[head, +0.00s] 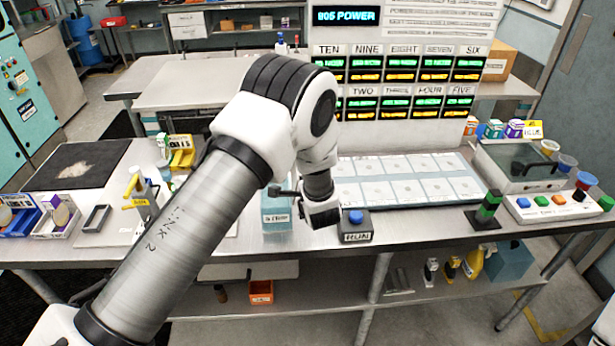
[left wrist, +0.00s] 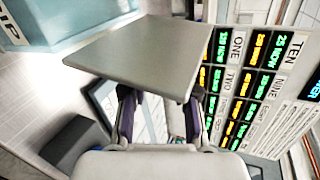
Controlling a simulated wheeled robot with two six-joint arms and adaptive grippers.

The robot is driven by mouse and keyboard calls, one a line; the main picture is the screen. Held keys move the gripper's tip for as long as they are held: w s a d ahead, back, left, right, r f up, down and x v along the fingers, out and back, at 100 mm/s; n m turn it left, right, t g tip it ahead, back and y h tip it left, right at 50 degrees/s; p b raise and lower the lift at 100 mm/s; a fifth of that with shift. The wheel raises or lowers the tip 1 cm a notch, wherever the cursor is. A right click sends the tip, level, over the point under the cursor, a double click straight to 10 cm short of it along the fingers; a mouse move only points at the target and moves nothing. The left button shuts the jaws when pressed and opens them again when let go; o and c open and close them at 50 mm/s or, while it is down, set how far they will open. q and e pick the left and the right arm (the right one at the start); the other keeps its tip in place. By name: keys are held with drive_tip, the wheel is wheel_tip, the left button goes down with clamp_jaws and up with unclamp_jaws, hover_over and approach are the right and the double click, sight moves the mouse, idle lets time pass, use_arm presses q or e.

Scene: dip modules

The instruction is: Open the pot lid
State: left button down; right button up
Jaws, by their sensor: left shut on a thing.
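A light blue square pot (head: 276,218) with a partly readable label stands near the table's front edge in the head view, partly covered by my arm. In the left wrist view a blue box with a label ending in "IP" (left wrist: 75,22) shows at the top left. My left gripper (head: 305,205) is beside the pot's upper right. In the left wrist view my left gripper (left wrist: 158,105) has its fingers shut on a flat grey square lid (left wrist: 145,48). The lid appears apart from the box there. The pot's inside is hidden. My right gripper is out of view.
A blue RUN button box (head: 356,228) stands just right of the gripper. Behind it lies a pale gridded panel (head: 410,180) below a lit display board (head: 405,85). A green-black tower (head: 487,208) and a row of coloured buttons (head: 555,205) are at right. A black mat (head: 75,165) lies left.

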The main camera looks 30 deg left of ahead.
use_arm(q)
drive_tip(key=c, duration=0.9)
unclamp_jaws()
drive_tip(key=v, duration=0.7)
drive_tip(key=shift+s+d, duration=0.1)
drive_tip(key=shift+d, duration=0.05)
